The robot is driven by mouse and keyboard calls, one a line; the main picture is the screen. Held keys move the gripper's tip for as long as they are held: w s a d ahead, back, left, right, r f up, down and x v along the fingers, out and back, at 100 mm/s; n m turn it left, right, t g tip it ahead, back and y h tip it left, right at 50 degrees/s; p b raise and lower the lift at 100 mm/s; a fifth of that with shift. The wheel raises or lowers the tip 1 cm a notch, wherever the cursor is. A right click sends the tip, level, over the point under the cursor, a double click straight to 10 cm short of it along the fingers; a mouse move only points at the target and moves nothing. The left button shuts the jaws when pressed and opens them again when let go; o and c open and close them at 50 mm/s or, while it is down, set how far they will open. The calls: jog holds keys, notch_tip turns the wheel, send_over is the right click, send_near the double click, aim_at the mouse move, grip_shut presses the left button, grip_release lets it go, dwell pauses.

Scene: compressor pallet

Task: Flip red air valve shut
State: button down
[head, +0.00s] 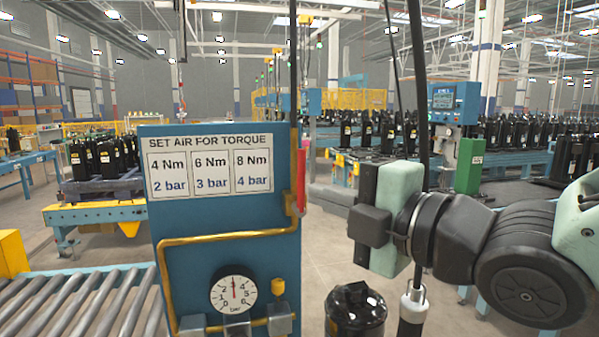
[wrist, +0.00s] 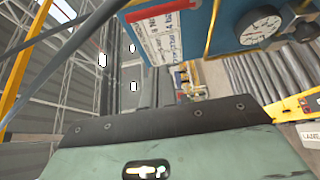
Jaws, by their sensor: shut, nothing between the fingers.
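The red air valve handle (head: 301,180) stands upright at the right edge of the blue panel (head: 225,285), in line with the yellow pipe there. In the wrist view a red bar (wrist: 157,12), which looks like this handle, shows at the top beside the sign. My gripper (head: 368,226) is shut and empty, to the right of the handle with a visible gap between them. In the wrist view its dark plate and green housing fill the bottom, and the fingertips cannot be made out.
A pressure gauge (head: 233,290) on the panel points near 3, below the torque sign (head: 210,165). A roller conveyor (head: 85,310) lies at the left. A black compressor (head: 355,312) stands below my gripper. A dark hanging cable (head: 420,90) runs down close behind my gripper.

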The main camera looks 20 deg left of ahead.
aim_at(302, 181)
jog(key=w+a+p, duration=0.4)
jog(key=w+p, duration=0.1)
jog(key=w+a+p, duration=0.2)
jog(key=p, duration=0.1)
jog(key=shift+w, duration=0.2)
dwell(0.5)
jog(key=shift+w+d+f+b, duration=0.1)
jog(key=shift+d+f+b, duration=0.1)
jog(key=shift+b, duration=0.65)
